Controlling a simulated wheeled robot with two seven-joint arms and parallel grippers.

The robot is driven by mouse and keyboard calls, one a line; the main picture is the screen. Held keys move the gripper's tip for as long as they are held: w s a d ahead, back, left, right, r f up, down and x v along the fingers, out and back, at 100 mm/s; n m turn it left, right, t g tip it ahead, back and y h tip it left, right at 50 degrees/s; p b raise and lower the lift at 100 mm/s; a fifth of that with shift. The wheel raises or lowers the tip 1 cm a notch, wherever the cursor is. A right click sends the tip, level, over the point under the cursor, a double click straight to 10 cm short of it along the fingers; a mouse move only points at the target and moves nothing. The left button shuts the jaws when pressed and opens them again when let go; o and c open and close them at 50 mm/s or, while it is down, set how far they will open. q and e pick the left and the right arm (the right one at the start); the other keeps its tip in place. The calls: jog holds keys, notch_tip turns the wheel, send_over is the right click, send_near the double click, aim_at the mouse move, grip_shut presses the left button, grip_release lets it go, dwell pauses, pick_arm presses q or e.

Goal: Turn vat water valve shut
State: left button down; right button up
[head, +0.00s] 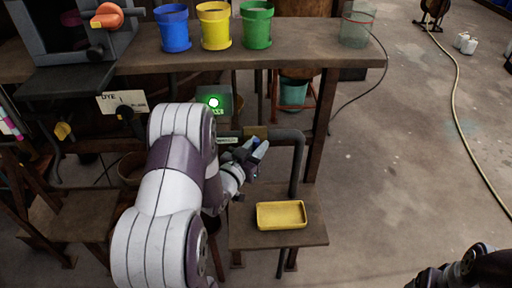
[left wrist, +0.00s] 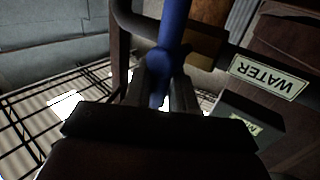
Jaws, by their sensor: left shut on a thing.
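The blue water valve handle (left wrist: 174,28) runs down the middle of the left wrist view, in front of a dark pipe (head: 296,170). The brass-coloured valve body (head: 256,131) sits on the pipe's level run, and it also shows in the left wrist view (left wrist: 205,46). My left gripper (head: 264,147) is at the valve, with its fingers (left wrist: 166,88) closed around the handle's lower end. In the head view the gripper hides most of the handle. A WATER label (left wrist: 269,78) is on the pipe beside the valve. My right gripper (head: 440,277) is at the lower right, partly cut off.
A yellow tray (head: 281,224) lies on a low stand below the pipe. A green-lit box (head: 214,104) is behind my left arm. Blue (head: 173,30), yellow (head: 214,28) and green (head: 256,28) buckets stand on the bench. A hose (head: 456,105) crosses the open floor at right.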

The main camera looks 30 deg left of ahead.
pick_arm(q)
jog(key=c, duration=1.1)
grip_release()
jog(key=shift+s+f, duration=0.1)
jog(key=shift+s, duration=0.2)
jog(key=s+b, duration=0.1)
jog(key=s, duration=0.3)
jog(key=s+b, duration=0.1)
jog(key=s, duration=0.3)
jog(key=s+b, duration=0.2)
jog(key=s, duration=0.2)
jog(key=shift+a+r, duration=0.25)
jog(key=shift+r, duration=0.05)
jog(key=shift+f, duration=0.1)
